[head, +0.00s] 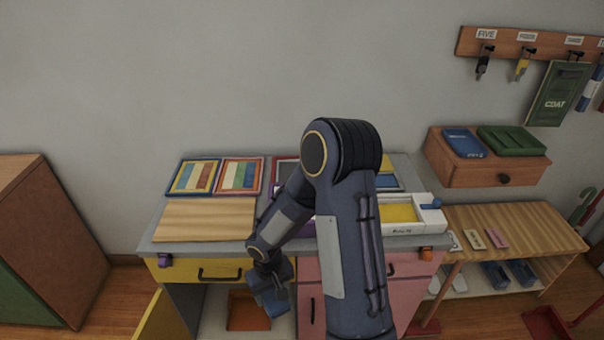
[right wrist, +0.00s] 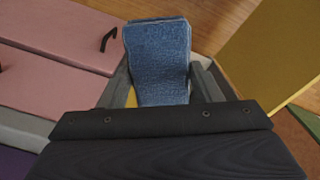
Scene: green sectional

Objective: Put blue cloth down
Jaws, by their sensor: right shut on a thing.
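The blue cloth (right wrist: 158,60) is a folded, textured pad between the fingers of my right gripper (right wrist: 162,82) in the right wrist view. In the head view the cloth (head: 270,303) hangs low in front of the desk's open left bay, below the yellow drawer (head: 190,270). My right gripper (head: 268,282) is shut on it, with my forearm reaching down from the centre. The cloth appears held in the air, and I cannot tell whether its lower end touches anything. My left gripper is not in view.
The open bay holds an orange-brown box (head: 248,308); a yellow door (head: 162,318) stands open at its left. Pink fronts (head: 308,270) are to the right. The desk top has a wooden board (head: 205,220), framed pictures and a white tray (head: 428,222). A wooden bench (head: 520,222) stands at right.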

